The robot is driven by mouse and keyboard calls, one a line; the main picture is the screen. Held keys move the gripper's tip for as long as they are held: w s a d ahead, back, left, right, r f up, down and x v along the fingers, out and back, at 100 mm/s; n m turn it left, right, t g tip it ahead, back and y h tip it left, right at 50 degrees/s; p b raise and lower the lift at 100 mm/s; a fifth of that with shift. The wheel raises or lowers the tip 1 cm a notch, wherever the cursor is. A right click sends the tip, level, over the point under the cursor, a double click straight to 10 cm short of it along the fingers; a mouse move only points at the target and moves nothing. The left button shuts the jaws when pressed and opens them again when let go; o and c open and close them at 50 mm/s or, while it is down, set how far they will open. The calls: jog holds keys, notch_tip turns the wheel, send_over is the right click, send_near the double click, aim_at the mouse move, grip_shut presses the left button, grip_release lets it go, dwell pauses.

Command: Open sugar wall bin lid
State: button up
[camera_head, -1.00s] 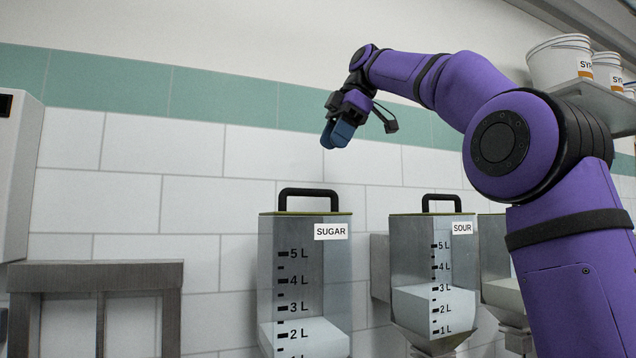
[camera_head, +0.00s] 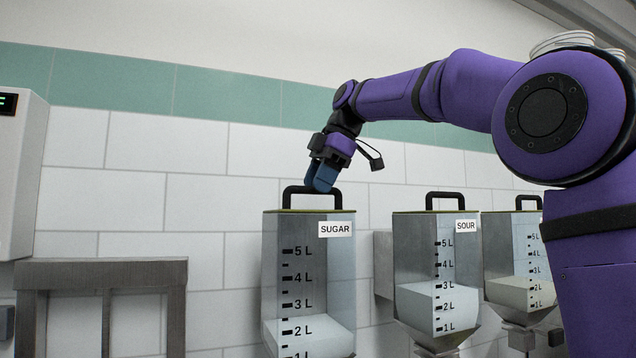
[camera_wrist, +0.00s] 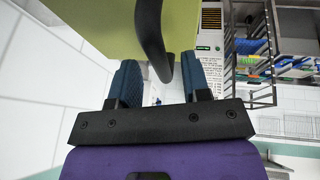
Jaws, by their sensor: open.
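The sugar wall bin (camera_head: 309,270) is a clear container labelled SUGAR on the tiled wall, part filled with white sugar. Its lid (camera_head: 275,211) lies flat and shut on top, and shows yellow-green in the wrist view (camera_wrist: 110,20). The black lid handle (camera_head: 289,197) stands up from it; in the wrist view the handle (camera_wrist: 150,35) reaches in between my two blue fingers. My gripper (camera_head: 322,178) is at the handle's top from above, jaws open, with a finger on either side (camera_wrist: 160,82). I cannot tell whether the fingers touch the handle.
The sour bin (camera_head: 435,270) and another similar bin (camera_head: 515,255) hang to the right. A metal frame (camera_head: 100,275) and a white wall box (camera_head: 20,175) with a green display are at left.

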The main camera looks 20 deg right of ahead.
jog(key=shift+a+f, duration=0.1)
jog(key=shift+f, duration=0.1)
grip_shut()
